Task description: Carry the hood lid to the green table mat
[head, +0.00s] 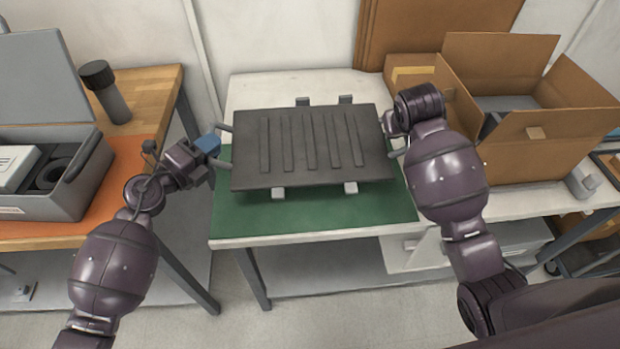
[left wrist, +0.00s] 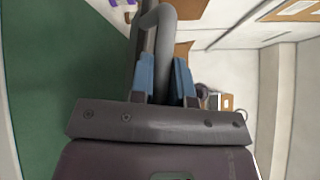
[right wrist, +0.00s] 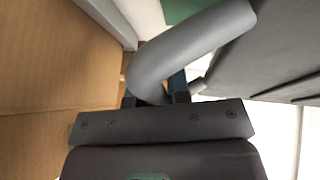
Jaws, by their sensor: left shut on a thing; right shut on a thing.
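The hood lid (head: 312,150) is a dark grey slab with raised ribs, a handle at each end and small light tabs along its long edges. It is over the green table mat (head: 300,215) on the white table; a shadow below suggests it is raised a little. My left gripper (head: 212,146) is shut on the left handle, which shows between the blue fingers in the left wrist view (left wrist: 165,55). My right gripper (right wrist: 157,90) is shut on the right handle (right wrist: 190,45); in the head view my arm partly hides it. The lid's underside is hidden.
An open cardboard box (head: 545,135) stands at the right, close to my right arm. At the left, a wooden bench (head: 150,90) holds a grey open case (head: 60,205) and a dark-capped cylinder (head: 106,92). The white table's back part (head: 290,88) is bare.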

